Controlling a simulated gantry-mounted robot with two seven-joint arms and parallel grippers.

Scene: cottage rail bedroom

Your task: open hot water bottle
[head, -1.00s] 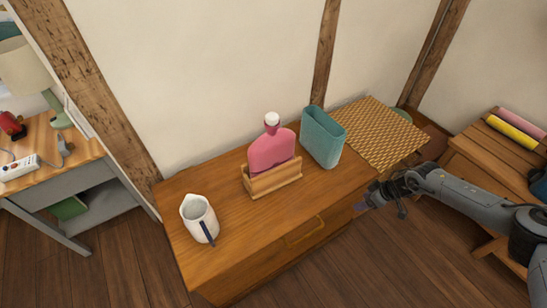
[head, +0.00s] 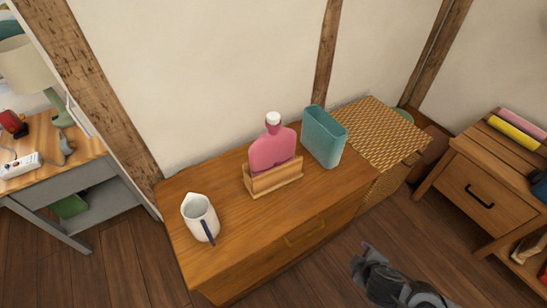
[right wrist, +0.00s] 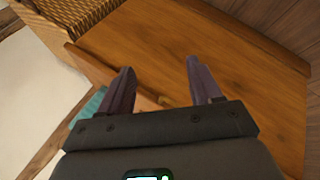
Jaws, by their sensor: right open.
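The pink hot water bottle (head: 271,150) stands upright in a wooden holder (head: 273,181) on the wooden cabinet. Its white cap (head: 272,119) is on its neck. My right gripper (head: 364,259) is over the floor in front of the cabinet, well apart from the bottle. In the right wrist view its two fingers (right wrist: 160,82) are spread, with nothing between them and the cabinet wood beyond. The bottle is not in the right wrist view. My left gripper is in neither view.
On the cabinet top (head: 225,183), a white jug (head: 197,218) stands left of the holder and a teal container (head: 324,137) right of it. A woven basket (head: 375,140) adjoins the cabinet's right end. A wooden nightstand (head: 480,190) stands at the far right.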

